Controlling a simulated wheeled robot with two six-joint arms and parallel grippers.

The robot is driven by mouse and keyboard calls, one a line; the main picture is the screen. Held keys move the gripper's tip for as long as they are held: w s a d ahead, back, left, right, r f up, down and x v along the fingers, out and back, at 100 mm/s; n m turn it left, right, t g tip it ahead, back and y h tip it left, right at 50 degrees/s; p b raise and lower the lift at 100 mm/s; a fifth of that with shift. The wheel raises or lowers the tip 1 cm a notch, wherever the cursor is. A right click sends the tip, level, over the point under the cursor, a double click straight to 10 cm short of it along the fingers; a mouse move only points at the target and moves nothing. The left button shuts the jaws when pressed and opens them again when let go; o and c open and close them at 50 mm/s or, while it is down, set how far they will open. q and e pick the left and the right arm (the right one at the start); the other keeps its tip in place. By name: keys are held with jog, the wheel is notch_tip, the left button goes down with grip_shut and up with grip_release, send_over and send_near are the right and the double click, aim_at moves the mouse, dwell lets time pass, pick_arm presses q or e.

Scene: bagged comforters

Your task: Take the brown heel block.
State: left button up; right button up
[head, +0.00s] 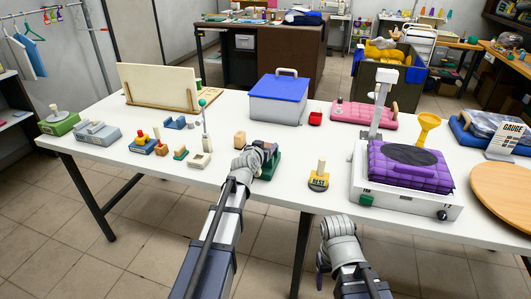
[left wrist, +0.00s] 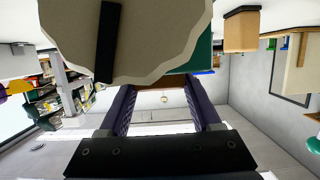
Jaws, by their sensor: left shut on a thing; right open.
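My left gripper (head: 264,153) is over the front edge of the white table, beside a green-based item (head: 275,165). In the left wrist view its two fingers (left wrist: 160,95) are on either side of a brown piece (left wrist: 160,83), which appears to be the brown heel block. Only a strip of it shows; a large beige wavy-edged part (left wrist: 140,45) covers the rest. In the head view the gripper hides it. My right gripper (head: 323,262) is open and empty, low in front of the table.
A tan block (head: 239,140) stands just left of my left gripper. A blue-lidded box (head: 278,98) is behind. The table front between gripper and weight is clear.

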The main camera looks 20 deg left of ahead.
pick_arm(q)
jog(key=shift+r, duration=0.1)
notch_tip(320, 180, up, 10)
jog(key=p, duration=1)
dwell(0.5)
